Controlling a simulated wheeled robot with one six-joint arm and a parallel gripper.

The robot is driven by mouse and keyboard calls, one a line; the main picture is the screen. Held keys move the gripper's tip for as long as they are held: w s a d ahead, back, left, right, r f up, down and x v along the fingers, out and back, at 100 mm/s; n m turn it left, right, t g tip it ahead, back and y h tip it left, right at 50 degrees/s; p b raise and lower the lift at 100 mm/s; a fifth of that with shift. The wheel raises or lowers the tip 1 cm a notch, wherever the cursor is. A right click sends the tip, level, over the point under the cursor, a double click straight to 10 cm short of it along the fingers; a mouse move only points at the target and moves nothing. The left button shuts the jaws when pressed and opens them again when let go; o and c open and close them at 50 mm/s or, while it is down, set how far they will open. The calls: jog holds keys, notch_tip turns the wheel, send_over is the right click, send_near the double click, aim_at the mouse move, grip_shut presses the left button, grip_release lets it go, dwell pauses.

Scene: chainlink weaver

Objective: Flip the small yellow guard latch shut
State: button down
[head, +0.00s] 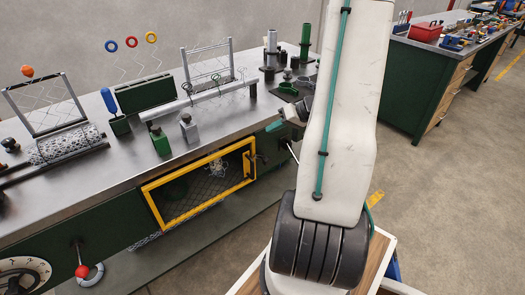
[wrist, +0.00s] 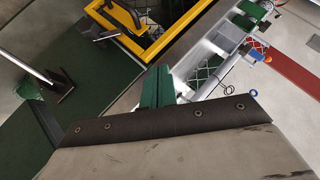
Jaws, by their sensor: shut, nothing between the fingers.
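The yellow-framed mesh guard (head: 200,184) is on the front of the dark green bench. Its yellow frame (wrist: 138,48) also shows at the top of the wrist view, with a small dark fitting at its corner. I cannot clearly make out the small yellow latch itself or tell its position; small fittings sit at the guard's right end. My gripper (head: 275,126) is at the bench's front edge, above and right of the guard and apart from its frame. In the wrist view its green fingers (wrist: 157,86) are together and empty.
The steel bench top (head: 220,122) carries a long rail, green and grey blocks, and wire stands. A red-knobbed lever (head: 82,271) and a dial (head: 22,274) are at the lower left. The floor right of my arm is clear up to a second green bench (head: 420,85).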

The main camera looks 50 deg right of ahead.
jog(key=s+d+f+m+t+h, duration=0.1)
jog(key=s+d+f+h, duration=0.15)
jog(key=d+f, duration=0.35)
jog(key=shift+y, duration=0.25)
jog(key=x, duration=0.8)
jog(key=shift+w+a+f, duration=0.1)
jog(key=shift+w+a, duration=0.2)
jog(key=shift+a, duration=0.05)
jog(key=shift+w+a+f, duration=0.15)
jog(key=shift+a+f, duration=0.55)
jog(key=shift+f, duration=0.3)
jog(key=shift+w+a+f, duration=0.1)
jog(key=shift+a+f, duration=0.25)
jog(key=shift+f, duration=0.25)
